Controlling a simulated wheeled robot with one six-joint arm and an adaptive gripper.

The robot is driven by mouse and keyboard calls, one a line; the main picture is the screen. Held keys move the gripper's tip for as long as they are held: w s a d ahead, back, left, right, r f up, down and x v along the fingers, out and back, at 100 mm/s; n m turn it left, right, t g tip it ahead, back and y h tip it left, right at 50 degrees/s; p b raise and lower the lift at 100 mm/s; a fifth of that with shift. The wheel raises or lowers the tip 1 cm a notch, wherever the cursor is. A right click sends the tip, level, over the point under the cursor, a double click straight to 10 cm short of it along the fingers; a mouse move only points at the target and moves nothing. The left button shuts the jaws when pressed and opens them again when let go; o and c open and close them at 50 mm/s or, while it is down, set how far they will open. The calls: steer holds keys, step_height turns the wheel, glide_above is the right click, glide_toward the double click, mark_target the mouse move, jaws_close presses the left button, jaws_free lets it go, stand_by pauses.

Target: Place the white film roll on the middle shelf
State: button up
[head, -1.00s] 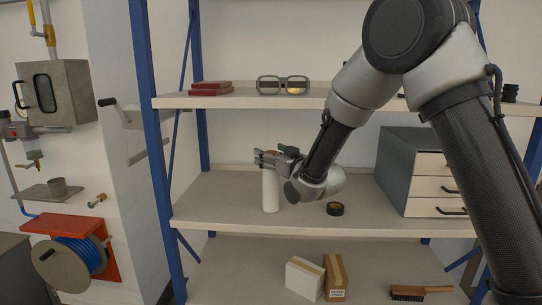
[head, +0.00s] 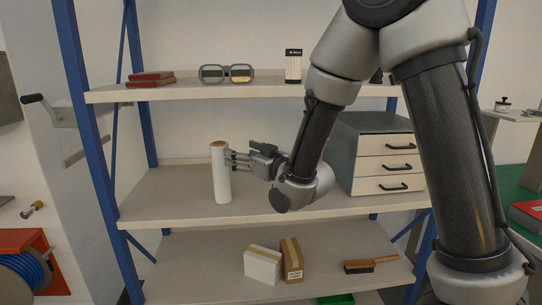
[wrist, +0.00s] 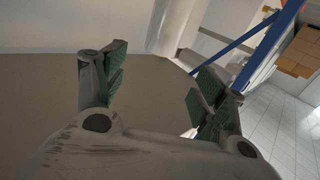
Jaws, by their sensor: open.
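The white film roll (head: 221,174) stands upright on the middle shelf (head: 165,205), left of centre. Its brownish top end shows. My gripper (head: 234,160) is level with the upper part of the roll, just to its right, with the fingers pointing at it. The roll stands clear of the fingers as far as I can see. In the wrist view my gripper (wrist: 157,66) is open, its green-padded fingers wide apart with nothing between them.
On the upper shelf are red books (head: 150,79), goggles (head: 226,74) and a white box (head: 293,66). A grey drawer cabinet (head: 385,160) stands right on the middle shelf. Boxes (head: 263,264) and a brush (head: 371,264) lie below. The middle shelf's left part is clear.

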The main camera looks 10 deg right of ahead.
steer(key=s+d+r+m+g+h, duration=0.15)
steer(key=s+d+h, duration=0.25)
steer(key=d, duration=0.7)
steer(key=s+d+r+m+g+h, duration=0.1)
steer(key=s+d+m+g+h, duration=0.25)
steer(key=d, duration=0.85)
steer(key=s+d+m+g+h, duration=0.1)
steer(key=s+d, duration=0.4)
steer(key=s, duration=0.6)
steer(key=s+d+m+g+h, duration=0.1)
steer(key=s+d+g, duration=0.3)
steer(key=s, duration=0.8)
steer(key=shift+s+d+f+h, duration=0.3)
steer(key=shift+d+f+h, duration=0.15)
steer(key=shift+h, duration=0.2)
